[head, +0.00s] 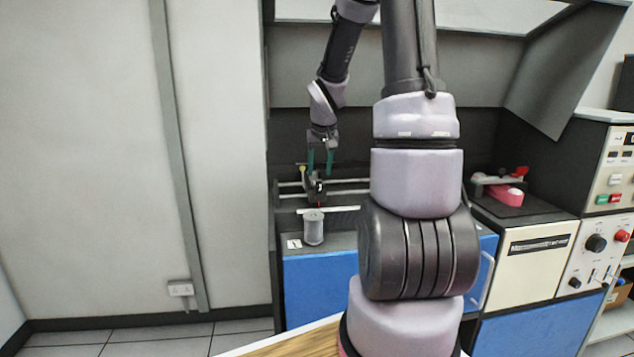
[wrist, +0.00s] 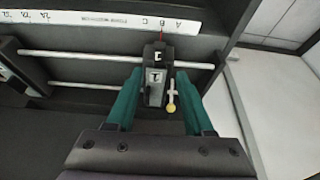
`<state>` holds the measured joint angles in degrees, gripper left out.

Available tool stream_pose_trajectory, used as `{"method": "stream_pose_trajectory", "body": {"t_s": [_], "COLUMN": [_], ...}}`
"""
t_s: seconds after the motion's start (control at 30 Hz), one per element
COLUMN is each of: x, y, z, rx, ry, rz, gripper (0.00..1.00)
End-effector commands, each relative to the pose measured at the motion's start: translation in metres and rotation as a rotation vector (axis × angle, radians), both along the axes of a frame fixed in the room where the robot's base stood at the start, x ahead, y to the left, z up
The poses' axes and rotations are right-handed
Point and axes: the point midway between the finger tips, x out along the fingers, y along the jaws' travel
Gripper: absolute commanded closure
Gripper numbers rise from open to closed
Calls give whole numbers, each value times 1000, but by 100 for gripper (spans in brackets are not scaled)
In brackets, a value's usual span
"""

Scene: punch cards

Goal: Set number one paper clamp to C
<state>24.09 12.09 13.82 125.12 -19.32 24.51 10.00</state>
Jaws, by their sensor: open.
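The paper clamp (wrist: 155,80) is a dark block on two metal rails, marked with white labels. A small yellow-tipped lever (wrist: 171,108) sits on the clamp's right side. My gripper (wrist: 154,97) is open, its green fingers on either side of the clamp. Whether they touch it I cannot tell. In the head view the clamp (head: 315,186) is small, just below my gripper (head: 320,170).
The rails (wrist: 85,58) run left along the dark machine bed, with more scale marks at the far left. A grey cylinder (head: 313,228) stands in front of the clamp. A pink and red device (head: 503,190) is at the right. A wall stands close on the left.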

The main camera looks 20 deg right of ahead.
Motion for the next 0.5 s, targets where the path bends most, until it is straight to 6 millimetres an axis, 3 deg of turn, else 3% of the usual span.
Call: {"method": "stream_pose_trajectory", "body": {"t_s": [0.2, 0.5], "x": [14, 20], "y": [-4, -6], "z": [-35, -50], "rx": [1, 0], "ry": [3, -1], "rz": [0, 0], "gripper": [48, 48]}}
